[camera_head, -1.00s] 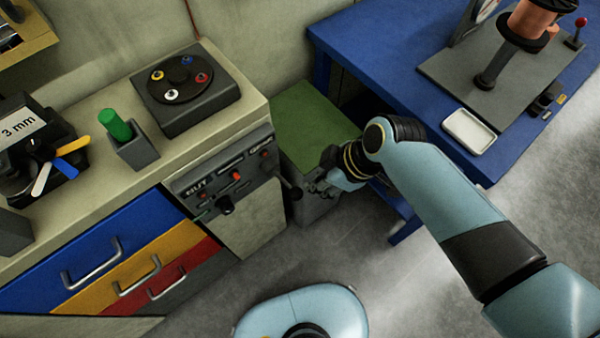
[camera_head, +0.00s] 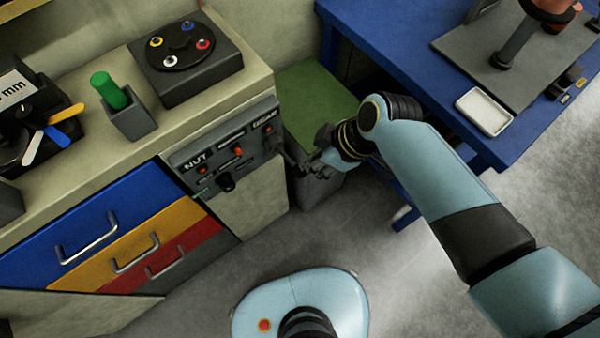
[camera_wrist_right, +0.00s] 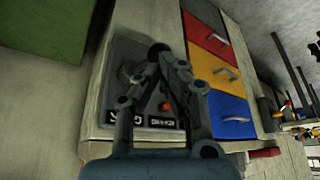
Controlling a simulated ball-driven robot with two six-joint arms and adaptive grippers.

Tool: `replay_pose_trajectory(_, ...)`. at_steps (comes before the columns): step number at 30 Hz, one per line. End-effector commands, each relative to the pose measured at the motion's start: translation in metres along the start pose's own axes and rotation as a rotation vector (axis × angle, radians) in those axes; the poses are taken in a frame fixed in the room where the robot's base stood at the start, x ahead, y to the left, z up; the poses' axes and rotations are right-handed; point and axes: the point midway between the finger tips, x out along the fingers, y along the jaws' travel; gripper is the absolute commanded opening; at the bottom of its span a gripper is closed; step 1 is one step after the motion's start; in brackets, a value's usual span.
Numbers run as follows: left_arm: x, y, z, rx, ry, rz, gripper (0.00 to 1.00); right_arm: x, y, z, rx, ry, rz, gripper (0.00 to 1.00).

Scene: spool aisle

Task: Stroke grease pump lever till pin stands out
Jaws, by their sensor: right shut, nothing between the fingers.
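The dark grease pump panel (camera_head: 207,165), with "NUT" and "GEAR" labels, is on the right front of the cabinet. It carries red pieces (camera_head: 238,152) and a black knob (camera_head: 226,184); which piece is the pin I cannot tell. My right gripper (camera_head: 304,170) is just right of the panel, in front of the green-topped box. In the right wrist view the shut, empty fingers (camera_wrist_right: 160,48) are in front of the panel (camera_wrist_right: 126,52) and cover part of it. I cannot make out the lever clearly now. My left gripper is not in view.
The cabinet's blue drawer (camera_head: 125,205) and other coloured drawers are left of the panel. The green-topped box (camera_head: 310,95) stands right of the cabinet. A blue table (camera_head: 400,45) with a white tray (camera_head: 484,111) is at the right.

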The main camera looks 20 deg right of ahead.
Motion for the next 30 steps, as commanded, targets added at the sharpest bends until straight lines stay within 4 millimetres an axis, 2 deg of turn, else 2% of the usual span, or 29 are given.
replay_pose_trajectory(1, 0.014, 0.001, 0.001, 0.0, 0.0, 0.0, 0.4, 0.013, 0.0, 0.002, 0.0, 0.001, 0.0, 0.0)
replay_pose_trajectory(6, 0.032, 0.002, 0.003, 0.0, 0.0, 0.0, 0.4, 0.029, 0.0, 0.002, -0.001, 0.0, 0.0, 0.0)
replay_pose_trajectory(22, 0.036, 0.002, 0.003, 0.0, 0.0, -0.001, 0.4, 0.033, 0.0, 0.0, 0.0, 0.002, 0.001, 0.0)
replay_pose_trajectory(30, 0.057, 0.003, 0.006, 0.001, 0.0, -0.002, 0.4, 0.059, 0.001, 0.013, 0.0, 0.002, 0.001, 0.0)
